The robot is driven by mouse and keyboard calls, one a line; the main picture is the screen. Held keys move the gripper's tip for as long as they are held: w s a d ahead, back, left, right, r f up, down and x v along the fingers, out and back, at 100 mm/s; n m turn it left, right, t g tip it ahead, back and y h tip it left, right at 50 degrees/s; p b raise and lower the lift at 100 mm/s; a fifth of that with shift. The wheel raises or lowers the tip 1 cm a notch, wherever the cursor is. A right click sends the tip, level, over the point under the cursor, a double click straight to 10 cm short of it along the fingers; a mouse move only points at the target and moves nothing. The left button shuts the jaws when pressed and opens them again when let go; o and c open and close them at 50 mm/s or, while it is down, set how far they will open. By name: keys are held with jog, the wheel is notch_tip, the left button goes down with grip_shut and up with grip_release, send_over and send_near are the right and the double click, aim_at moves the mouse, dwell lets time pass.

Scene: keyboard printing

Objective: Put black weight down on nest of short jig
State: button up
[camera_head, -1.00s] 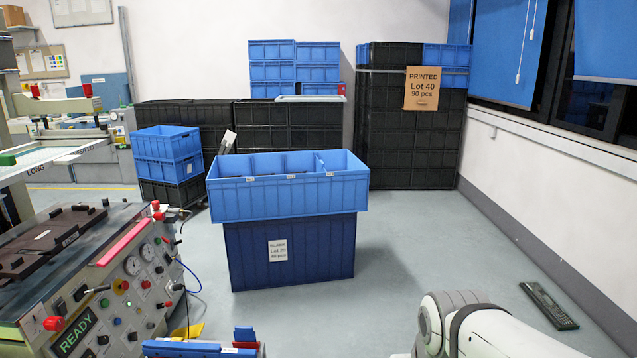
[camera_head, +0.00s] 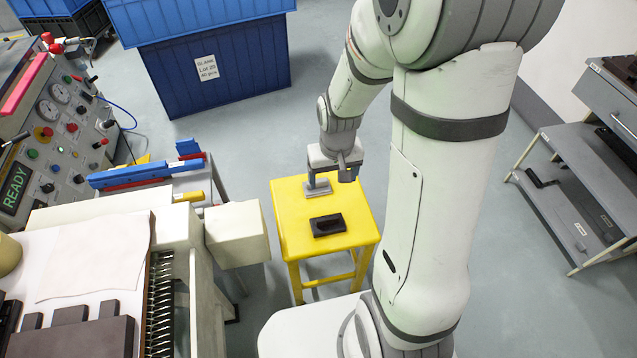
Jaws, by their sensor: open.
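A black weight (camera_head: 328,225) with a raised handle lies on top of a yellow stool (camera_head: 350,240). My gripper (camera_head: 331,178) is open above the far part of the stool, behind the black weight and apart from it. A small grey block (camera_head: 316,188) with an upright part stands on the stool close under my gripper; I cannot tell whether they touch. A dark brown jig-like plate (camera_head: 85,338) with raised blocks shows at the lower left, cut off by the frame. I cannot tell whether it is the short jig, and no nest is clearly visible.
A control panel reading READY (camera_head: 15,188) and a bench with a pale sheet (camera_head: 95,255) stand at left. A blue crate (camera_head: 225,70) stands behind the stool. A grey shelf cart (camera_head: 585,185) is at right. Floor around the stool is mostly clear.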

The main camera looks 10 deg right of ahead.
aim_at(328, 218)
jog(key=o, duration=0.4)
jog(key=shift+g, duration=0.4)
jog(key=f, duration=0.5)
jog(key=w+f+b, duration=0.1)
jog(key=f, duration=0.4)
jog(key=f+b, duration=0.1)
jog(key=f, duration=0.4)
jog(key=shift+w+f, duration=0.15)
jog(key=shift+w, duration=0.2)
jog(key=shift+o, duration=0.2)
jog(key=shift+a+f+b, duration=0.15)
jog(key=shift+f+b, duration=0.2)
jog(key=shift+f, duration=3.5)
